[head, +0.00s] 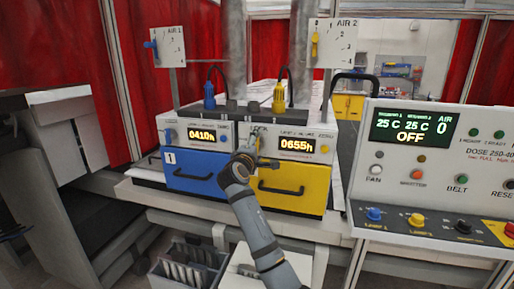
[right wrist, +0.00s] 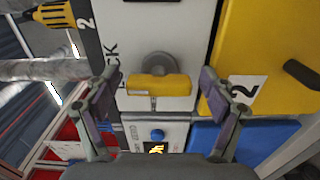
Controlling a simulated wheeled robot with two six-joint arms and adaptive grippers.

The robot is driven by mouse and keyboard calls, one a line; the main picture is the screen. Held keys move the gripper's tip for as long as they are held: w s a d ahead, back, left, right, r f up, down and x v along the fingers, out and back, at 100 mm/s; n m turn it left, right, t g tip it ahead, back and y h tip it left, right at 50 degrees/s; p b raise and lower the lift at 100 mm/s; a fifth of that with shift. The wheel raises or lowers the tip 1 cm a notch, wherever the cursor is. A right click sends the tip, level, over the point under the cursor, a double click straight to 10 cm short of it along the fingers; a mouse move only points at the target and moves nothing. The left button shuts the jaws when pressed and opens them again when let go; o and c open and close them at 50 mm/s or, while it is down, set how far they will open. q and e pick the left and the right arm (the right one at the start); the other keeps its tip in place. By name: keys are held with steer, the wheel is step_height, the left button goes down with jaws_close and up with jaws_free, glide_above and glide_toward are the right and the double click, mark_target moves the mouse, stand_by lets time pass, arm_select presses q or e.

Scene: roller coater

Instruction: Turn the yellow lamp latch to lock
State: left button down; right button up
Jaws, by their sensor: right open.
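The yellow lamp latch (right wrist: 160,88) is a yellow bar on a round grey knob, on the white panel of the lamp 2 unit (head: 297,130). In the right wrist view the bar lies across the picture, beside partly hidden dark lettering that ends in "CK". My right gripper (right wrist: 160,76) is open, with one finger on each side of the latch and a gap at both ends. In the head view my right gripper (head: 246,157) is in front of the unit and partly covers the latch area. A dark part at the far left edge may be my left gripper (head: 12,229).
The yellow drawer (head: 300,187) with a dark handle is below the panel. The blue-drawer unit (head: 190,172) with a blue latch stands to its left. A control console (head: 410,140) is close on the right. Bins (head: 190,265) stand below.

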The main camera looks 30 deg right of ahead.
steer(key=v, duration=1.2)
